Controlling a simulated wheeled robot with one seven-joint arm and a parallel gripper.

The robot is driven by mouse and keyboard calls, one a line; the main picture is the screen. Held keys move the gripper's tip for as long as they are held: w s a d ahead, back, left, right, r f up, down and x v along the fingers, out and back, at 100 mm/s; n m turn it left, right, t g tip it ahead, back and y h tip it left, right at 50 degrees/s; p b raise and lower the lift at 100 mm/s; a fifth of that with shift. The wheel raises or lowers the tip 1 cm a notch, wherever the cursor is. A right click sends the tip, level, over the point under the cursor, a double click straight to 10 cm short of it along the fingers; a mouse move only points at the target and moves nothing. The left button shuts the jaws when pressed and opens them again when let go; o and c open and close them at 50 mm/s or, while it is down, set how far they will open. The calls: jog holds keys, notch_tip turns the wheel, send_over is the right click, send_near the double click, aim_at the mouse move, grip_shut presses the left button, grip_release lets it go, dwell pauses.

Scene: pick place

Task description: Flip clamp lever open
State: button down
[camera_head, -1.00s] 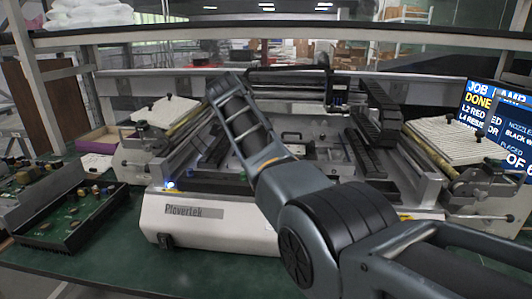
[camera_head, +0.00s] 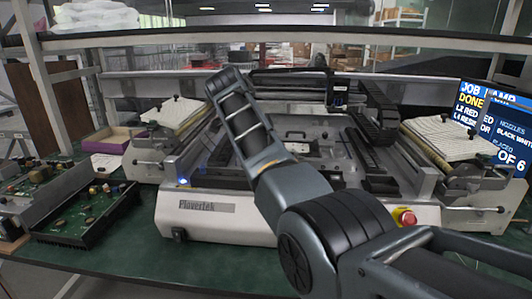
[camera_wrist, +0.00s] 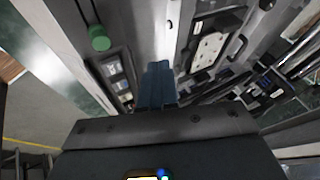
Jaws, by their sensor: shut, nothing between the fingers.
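The white Plovertek machine (camera_head: 240,222) stands on the green bench, with its open bed (camera_head: 320,150) behind the front panel. A small dark handle (camera_head: 293,135) rises in the bed; I cannot tell whether it is the clamp lever. In the wrist view a dark curved handle (camera_wrist: 237,47) lies beside a pale plate (camera_wrist: 208,48), right of my fingers. My gripper (camera_wrist: 158,68) is shut and empty, its blue-grey fingers together above the machine. I cannot tell its height or any contact. In the head view my arm hides part of the bed, and the fingertips are not clear.
A red stop button (camera_head: 406,217) sits at the machine's right front. A green knob (camera_wrist: 100,38) shows in the wrist view. Trays with boards (camera_head: 85,215) lie at the left. A screen (camera_head: 495,125) stands at the right. A beam (camera_head: 270,37) crosses above the bench.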

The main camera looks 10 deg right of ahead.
jog(key=w+v, duration=0.1)
jog(key=v, duration=0.7)
jog(key=shift+a+b, duration=0.3)
jog(key=shift+b, duration=0.05)
jog(key=shift+s+r, duration=0.1)
jog(key=shift+r, duration=0.1)
